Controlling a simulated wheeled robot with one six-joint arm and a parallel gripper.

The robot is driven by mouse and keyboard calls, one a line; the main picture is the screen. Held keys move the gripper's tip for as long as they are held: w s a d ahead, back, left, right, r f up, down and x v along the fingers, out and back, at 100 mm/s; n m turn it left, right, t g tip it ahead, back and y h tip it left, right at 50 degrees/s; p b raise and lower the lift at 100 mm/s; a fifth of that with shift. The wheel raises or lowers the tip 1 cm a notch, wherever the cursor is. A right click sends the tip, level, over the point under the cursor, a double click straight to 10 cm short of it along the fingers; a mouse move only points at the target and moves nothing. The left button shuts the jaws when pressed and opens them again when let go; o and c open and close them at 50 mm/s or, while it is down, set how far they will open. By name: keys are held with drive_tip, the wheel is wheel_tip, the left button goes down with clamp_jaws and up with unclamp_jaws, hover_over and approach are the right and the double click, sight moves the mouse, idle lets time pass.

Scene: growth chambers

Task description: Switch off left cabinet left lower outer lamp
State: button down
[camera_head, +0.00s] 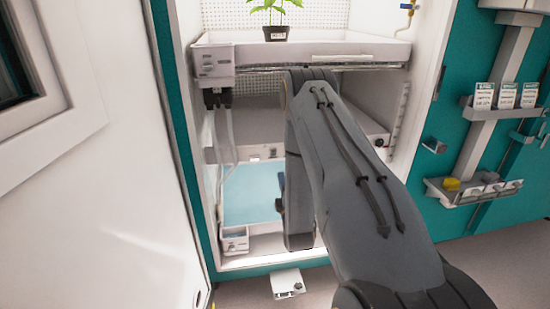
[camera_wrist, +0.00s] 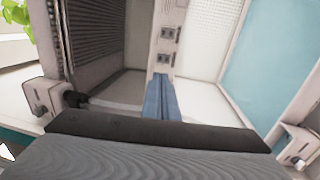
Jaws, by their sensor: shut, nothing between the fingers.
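The open cabinet (camera_head: 205,190) stands ahead, with an upper tray, a middle shelf (camera_head: 245,133) and a light-blue lower floor (camera_head: 245,195). In the wrist view, a white strip (camera_wrist: 164,47) carries small dark switch-like fittings, an upper one (camera_wrist: 167,33) and a lower one (camera_wrist: 164,60). I cannot tell which lamp each belongs to, nor whether it is on or off. My gripper (camera_wrist: 162,82) is shut and empty, its blue-grey fingers pointing at the strip just below the lower fitting. Contact cannot be told. In the head view my arm hides the fingertips.
A potted plant (camera_head: 276,33) stands in the upper tray (camera_head: 320,48). A control box (camera_head: 213,62) sits at that tray's left corner, and another box (camera_head: 235,240) at the lower left. An open white door (camera_head: 100,190) flanks the left. Wall racks (camera_head: 475,190) are at right.

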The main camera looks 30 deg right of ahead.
sight(273, 152)
drive_tip(key=p+x, duration=0.2)
drive_tip(key=x, duration=1.2)
drive_tip(key=shift+w+a, duration=0.1)
